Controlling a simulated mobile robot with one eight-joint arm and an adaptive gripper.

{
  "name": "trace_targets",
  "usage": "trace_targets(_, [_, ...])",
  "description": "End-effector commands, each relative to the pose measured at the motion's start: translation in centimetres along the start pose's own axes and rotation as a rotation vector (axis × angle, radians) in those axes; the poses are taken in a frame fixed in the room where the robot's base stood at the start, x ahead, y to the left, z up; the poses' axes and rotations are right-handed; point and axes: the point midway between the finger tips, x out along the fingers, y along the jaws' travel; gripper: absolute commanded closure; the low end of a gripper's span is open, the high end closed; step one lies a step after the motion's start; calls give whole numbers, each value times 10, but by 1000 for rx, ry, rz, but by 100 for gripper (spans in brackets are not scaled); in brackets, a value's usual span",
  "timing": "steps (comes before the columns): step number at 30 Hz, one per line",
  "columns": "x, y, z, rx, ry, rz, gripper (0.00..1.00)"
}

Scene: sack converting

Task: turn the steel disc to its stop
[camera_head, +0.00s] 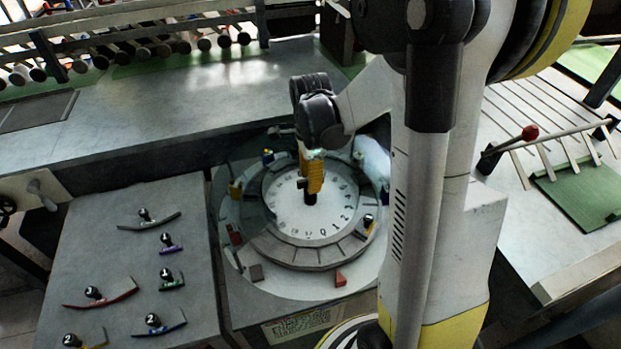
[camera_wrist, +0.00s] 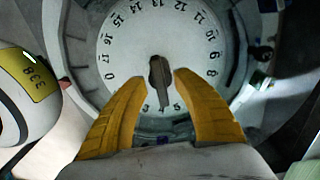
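The steel disc (camera_head: 290,226) is a pale round dial with numbers near its rim, set in a darker segmented ring (camera_head: 297,254). It fills much of the wrist view (camera_wrist: 130,48). A dark upright knob (camera_wrist: 160,72) stands near its middle. My gripper (camera_wrist: 161,84) has its two yellow fingers apart, one on each side of the knob, with visible gaps. In the head view my gripper (camera_head: 311,186) points down over the disc, and its fingers overlap in line with the knob. Whether the fingertips reach down around the knob, I cannot tell. My arm hides part of the right side.
Small coloured blocks, including a red one (camera_head: 341,279), sit around the ring. A grey panel (camera_head: 90,245) at left holds several curved plates with black knobs. A red-ball lever (camera_head: 530,132) and green plate (camera_head: 583,192) are at right. The back bench (camera_head: 180,110) is mostly clear.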

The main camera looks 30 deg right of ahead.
Motion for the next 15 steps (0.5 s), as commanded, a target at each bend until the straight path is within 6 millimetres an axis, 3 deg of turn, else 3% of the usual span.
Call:
trace_targets(8, [-11, 0, 0, 0, 0, 0, 66])
trace_targets(15, [-61, 1, 0, 0, 0, 0, 66])
